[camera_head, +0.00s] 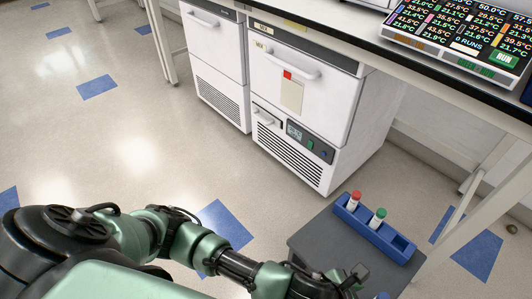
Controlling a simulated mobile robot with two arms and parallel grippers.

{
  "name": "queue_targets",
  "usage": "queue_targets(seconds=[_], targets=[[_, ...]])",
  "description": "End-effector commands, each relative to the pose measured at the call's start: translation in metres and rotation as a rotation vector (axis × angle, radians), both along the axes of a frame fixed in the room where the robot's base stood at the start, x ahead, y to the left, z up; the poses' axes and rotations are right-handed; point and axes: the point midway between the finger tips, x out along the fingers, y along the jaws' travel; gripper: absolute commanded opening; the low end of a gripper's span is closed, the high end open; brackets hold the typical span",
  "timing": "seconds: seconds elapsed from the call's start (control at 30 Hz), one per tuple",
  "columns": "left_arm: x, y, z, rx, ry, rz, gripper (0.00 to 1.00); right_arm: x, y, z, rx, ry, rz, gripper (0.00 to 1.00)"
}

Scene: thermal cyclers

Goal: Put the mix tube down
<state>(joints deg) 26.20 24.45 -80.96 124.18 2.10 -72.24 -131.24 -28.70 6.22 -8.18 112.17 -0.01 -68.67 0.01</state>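A blue tube rack (401,245) stands on a small grey stand at the lower right. A red-capped tube (354,201) stands upright at its far left end. A green-capped tube (377,218) stands upright beside it, near the rack's middle. The near right part of the rack looks empty. I cannot tell which tube, if either, is the mix tube. My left arm reaches from the left to the bottom edge, just in front of the stand. Its fingertips are not visible, so anything they hold is hidden. My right gripper is not in view.
The grey stand top (330,240) has bare room left of the rack. White under-bench cabinets (300,90) stand behind it. A bench at the upper right carries a thermal cycler display (470,35). A bench leg rises right of the rack. Open floor lies left.

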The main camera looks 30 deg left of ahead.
Motion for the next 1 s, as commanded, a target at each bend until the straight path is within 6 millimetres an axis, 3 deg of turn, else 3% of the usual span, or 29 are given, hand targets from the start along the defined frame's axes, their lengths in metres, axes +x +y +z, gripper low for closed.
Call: queue_targets(seconds=[0.17, 0.27, 0.37, 0.47, 0.63, 0.67, 0.8, 1.0], targets=[[0.021, 0.001, 0.000, -0.280, 0.256, 0.459, 0.46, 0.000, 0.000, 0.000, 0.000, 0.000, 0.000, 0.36], [0.039, 0.020, -0.013, -0.519, 0.487, 0.904, 0.46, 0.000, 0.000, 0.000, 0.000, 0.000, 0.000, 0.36], [0.049, 0.058, -0.039, -0.750, 0.700, 1.392, 0.46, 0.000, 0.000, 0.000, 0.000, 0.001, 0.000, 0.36], [0.044, 0.109, -0.077, -0.967, 0.858, 1.898, 0.46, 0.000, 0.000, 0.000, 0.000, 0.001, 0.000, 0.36], [-0.001, 0.202, -0.141, -1.278, 0.913, 2.663, 0.46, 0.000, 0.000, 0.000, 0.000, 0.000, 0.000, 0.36], [-0.011, 0.215, -0.150, 1.277, -0.868, -2.674, 0.46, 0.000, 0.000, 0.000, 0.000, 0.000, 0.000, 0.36], [-0.044, 0.257, -0.173, 1.166, -0.639, -2.439, 0.46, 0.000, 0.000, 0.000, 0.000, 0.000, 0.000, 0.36], [-0.054, 0.269, -0.179, 1.138, -0.570, -2.366, 0.46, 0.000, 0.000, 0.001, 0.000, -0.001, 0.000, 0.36]])
